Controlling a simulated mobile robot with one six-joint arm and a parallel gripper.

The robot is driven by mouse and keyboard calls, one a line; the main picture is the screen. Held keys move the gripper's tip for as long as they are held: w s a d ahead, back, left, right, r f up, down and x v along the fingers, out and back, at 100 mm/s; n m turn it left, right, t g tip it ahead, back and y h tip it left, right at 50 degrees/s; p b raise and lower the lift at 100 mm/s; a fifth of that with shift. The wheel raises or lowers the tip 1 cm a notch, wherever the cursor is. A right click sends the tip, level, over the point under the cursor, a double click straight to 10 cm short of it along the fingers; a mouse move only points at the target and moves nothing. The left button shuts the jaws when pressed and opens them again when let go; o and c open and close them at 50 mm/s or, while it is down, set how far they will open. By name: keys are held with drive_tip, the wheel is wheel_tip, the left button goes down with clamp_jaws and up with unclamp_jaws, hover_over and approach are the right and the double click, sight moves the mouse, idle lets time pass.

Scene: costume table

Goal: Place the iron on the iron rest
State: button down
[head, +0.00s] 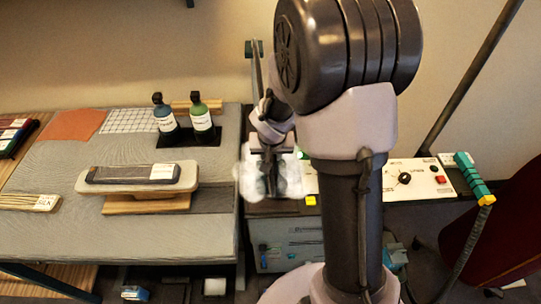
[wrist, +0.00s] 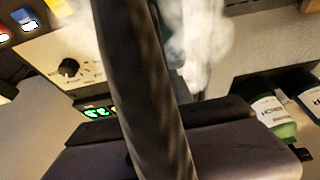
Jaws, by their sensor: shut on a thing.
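My gripper (head: 268,155) points down just right of the padded table and is shut on the iron (head: 268,183), a dark shape largely hidden by the gripper and white steam. In the wrist view, steam rises beyond a dark diagonal bar that crosses the picture; I cannot tell whether this bar is a hose or part of the iron. The control unit (head: 418,180) with a dial and red button is right of my arm; its dial panel also shows in the wrist view (wrist: 40,52), with a green display. I cannot make out the iron rest.
On the padded table (head: 80,150) stand two labelled bottles (head: 203,122) at the back and a small raised board (head: 150,188) bearing a dark labelled block (head: 130,174). A green and yellow handle (head: 473,178) is at the right. My arm hides much of the middle.

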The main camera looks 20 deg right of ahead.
drive_tip(key=c, duration=1.1)
unclamp_jaws()
drive_tip(key=a+p+v, duration=0.1)
drive_tip(key=p+v, duration=0.4)
drive_tip(key=v, duration=1.2)
drive_tip(key=s+a+r+y, duration=0.1)
drive_tip(key=s+a+r, duration=0.2)
drive_tip(key=s, duration=0.2)
drive_tip(key=s+a+r+t+y, duration=0.1)
drive_tip(key=s+a+r, duration=0.2)
drive_tip(key=s, duration=0.3)
drive_tip(key=s+a+r+y, duration=0.1)
drive_tip(key=s+a+r, duration=0.3)
drive_tip(key=s, duration=0.2)
drive_tip(key=shift+a+t+y, duration=0.2)
drive_tip(key=shift+t+y, duration=0.2)
drive_tip(key=shift+s+f, duration=0.1)
